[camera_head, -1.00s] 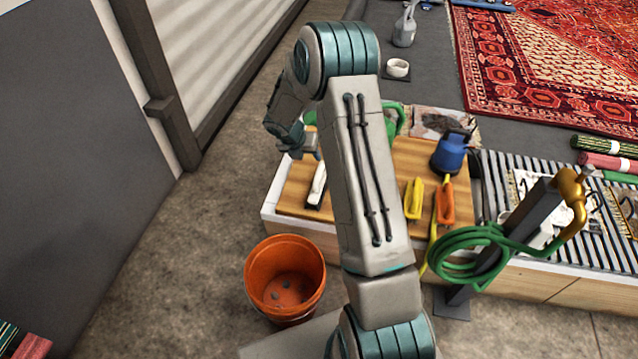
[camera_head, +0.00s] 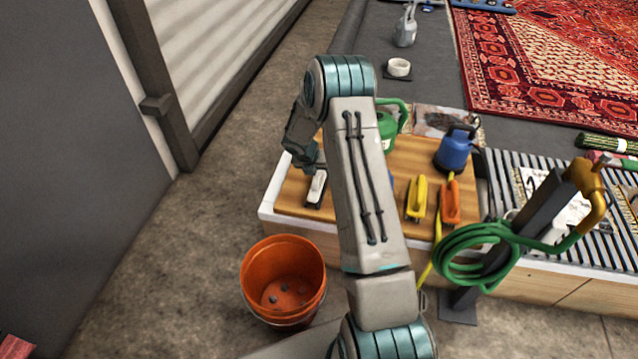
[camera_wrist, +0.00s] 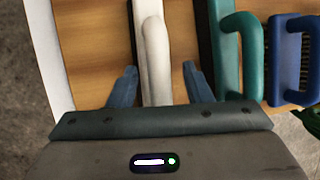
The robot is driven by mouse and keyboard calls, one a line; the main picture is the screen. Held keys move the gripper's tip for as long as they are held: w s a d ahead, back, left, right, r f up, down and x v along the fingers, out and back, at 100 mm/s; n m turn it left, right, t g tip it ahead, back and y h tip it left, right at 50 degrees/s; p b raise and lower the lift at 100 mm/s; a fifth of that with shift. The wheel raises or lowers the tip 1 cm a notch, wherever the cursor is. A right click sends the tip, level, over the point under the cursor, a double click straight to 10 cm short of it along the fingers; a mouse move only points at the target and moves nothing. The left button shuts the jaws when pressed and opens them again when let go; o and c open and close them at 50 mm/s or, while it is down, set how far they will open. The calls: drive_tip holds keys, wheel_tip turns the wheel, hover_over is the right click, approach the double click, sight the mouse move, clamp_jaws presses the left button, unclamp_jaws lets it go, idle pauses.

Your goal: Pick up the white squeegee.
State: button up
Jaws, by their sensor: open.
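The white squeegee (camera_head: 316,188) lies on the wooden board at the left of the low bench, partly hidden by my gripper in the head view. In the wrist view, the squeegee's white handle (camera_wrist: 154,58) runs up the picture from between my gripper's fingers. My gripper (camera_wrist: 160,80) is open, with one blue finger on each side of the handle. No contact between fingers and handle can be made out. In the head view, my gripper (camera_head: 312,167) is just above the squeegee's far end.
A teal-handled tool (camera_wrist: 227,50) lies close right of the squeegee, with a blue brush (camera_wrist: 292,55) beyond. The bench also holds yellow (camera_head: 416,200) and orange (camera_head: 450,203) handled tools and a blue container (camera_head: 455,150). An orange bucket (camera_head: 284,278) stands on the floor in front.

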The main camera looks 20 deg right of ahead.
clamp_jaws()
drive_tip(key=shift+w, duration=0.1)
wheel_tip(320, 180, up, 10)
drive_tip(key=p, duration=0.4)
